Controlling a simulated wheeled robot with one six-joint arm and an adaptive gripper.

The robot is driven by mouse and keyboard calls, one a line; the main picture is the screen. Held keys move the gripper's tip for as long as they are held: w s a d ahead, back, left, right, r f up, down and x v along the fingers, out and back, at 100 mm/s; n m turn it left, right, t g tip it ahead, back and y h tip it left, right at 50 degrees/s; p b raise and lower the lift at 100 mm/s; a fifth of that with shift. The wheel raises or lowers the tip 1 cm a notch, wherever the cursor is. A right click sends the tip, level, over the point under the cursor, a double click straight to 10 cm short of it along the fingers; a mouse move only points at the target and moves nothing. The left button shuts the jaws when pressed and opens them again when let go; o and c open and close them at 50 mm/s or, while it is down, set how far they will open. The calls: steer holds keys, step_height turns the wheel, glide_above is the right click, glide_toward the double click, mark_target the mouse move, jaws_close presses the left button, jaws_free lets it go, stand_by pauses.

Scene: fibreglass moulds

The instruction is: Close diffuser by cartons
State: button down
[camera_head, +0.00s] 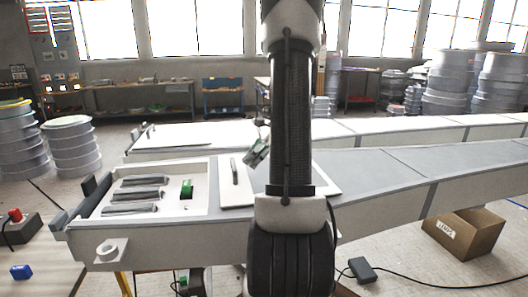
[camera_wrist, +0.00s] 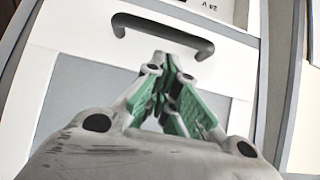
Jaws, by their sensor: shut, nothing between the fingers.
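A long pale housing lies across the view, with an open recess at its left end (camera_head: 112,172) holding several grey slats (camera_head: 140,194) and a small green part (camera_head: 187,188). A white cover panel (camera_head: 225,195) with a dark bar handle (camera_head: 234,172) lies just right of the recess; I cannot tell whether it is the diffuser. My gripper (camera_head: 254,160) is above the panel, right of the handle. In the wrist view, my gripper's green fingers (camera_wrist: 165,57) are shut and empty, pointing at the handle (camera_wrist: 160,33) on the white panel (camera_wrist: 75,90). Contact is unclear.
A second long housing (camera_head: 400,127) lies behind. Stacked round moulds stand at left (camera_head: 72,148) and right (camera_head: 450,85). A red-button box (camera_head: 20,228) sits front left.

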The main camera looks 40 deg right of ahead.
steer(key=shift+w+a+f, duration=0.25)
steer(key=shift+w+a, duration=0.3)
steer(key=shift+a, duration=0.25)
steer(key=w+a, duration=0.7)
steer(key=a, duration=0.3)
steer(key=w+a, duration=0.7)
steer(key=a, duration=0.4)
steer(key=w+a, duration=0.7)
steer(key=a, duration=0.4)
steer(key=shift+w+a, duration=0.1)
steer(key=shift+w, duration=0.25)
